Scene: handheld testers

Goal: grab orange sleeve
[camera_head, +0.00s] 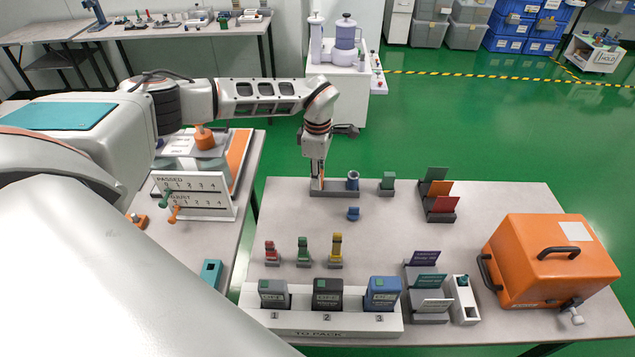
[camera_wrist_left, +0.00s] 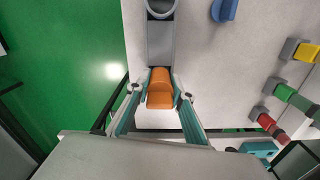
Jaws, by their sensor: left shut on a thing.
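The orange sleeve (camera_wrist_left: 160,90) shows between the fingers in the left wrist view. My left gripper (camera_wrist_left: 160,102) has a finger on each side of it and is shut on it. In the head view my left gripper (camera_head: 317,183) points down at the left end of a dark grey holder (camera_head: 336,193), and hides most of the sleeve. The sleeve is at the holder's end; I cannot tell whether it still touches the holder. The holder also shows in the left wrist view (camera_wrist_left: 160,45). My right gripper is not in view.
A blue-grey ring-shaped part (camera_head: 352,180) stands at the holder's right. A small blue piece (camera_head: 353,213) lies in front. A green block (camera_head: 387,182) and a card rack (camera_head: 438,207) are to the right. Red (camera_head: 271,252), green (camera_head: 304,250) and yellow (camera_head: 336,248) pieces stand nearer.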

